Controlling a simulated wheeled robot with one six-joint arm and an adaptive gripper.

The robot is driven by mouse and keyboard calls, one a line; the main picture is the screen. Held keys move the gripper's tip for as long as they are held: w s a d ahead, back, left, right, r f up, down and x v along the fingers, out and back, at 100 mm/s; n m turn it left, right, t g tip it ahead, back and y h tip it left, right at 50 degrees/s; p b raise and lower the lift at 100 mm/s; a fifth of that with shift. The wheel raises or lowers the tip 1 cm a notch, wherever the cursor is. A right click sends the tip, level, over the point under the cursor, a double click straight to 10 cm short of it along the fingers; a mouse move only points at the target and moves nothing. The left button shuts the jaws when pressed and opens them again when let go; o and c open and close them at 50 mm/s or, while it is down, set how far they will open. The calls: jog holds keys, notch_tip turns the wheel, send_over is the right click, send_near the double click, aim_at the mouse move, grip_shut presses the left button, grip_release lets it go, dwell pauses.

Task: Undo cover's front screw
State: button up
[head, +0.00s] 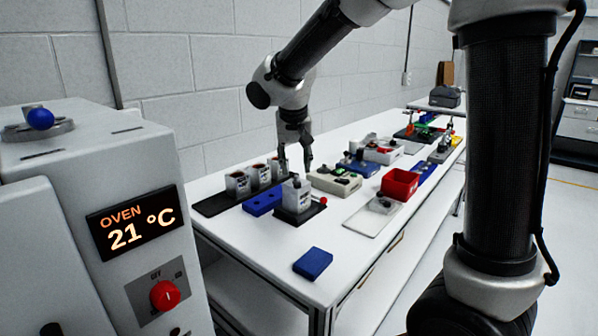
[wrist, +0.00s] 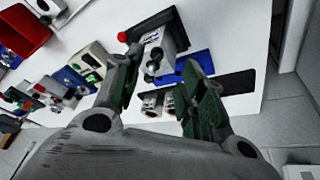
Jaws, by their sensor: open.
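A grey-white servo unit (head: 296,196) stands upright in a black fixture (head: 300,215) with a red ball handle (head: 323,200). My gripper (head: 295,164) is open and points down just above and behind it. In the wrist view the unit (wrist: 164,42) shows between and beyond my open fingers (wrist: 162,58), which appear empty. A dark round knob or screw head (wrist: 152,67) shows at the unit's end there. I cannot tell for sure whether it is the cover's front screw, or whether a finger touches the unit.
Several similar grey units (head: 238,185) stand on a black tray (head: 213,206) at left. A blue block (head: 263,202) with holes lies beside the fixture. A beige box (head: 334,182) and a red bin (head: 400,184) stand to the right. The table's front is clear except for a blue box (head: 313,263).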

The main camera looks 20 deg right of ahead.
aim_at(297, 184)
jog(key=w+f, duration=0.1)
jog(key=f, duration=0.1)
jog(key=w+d+f+m, duration=0.1)
jog(key=f, duration=0.1)
jog(key=w+f+m, duration=0.1)
jog(key=f, duration=0.2)
jog(key=shift+d, duration=0.15)
grip_shut()
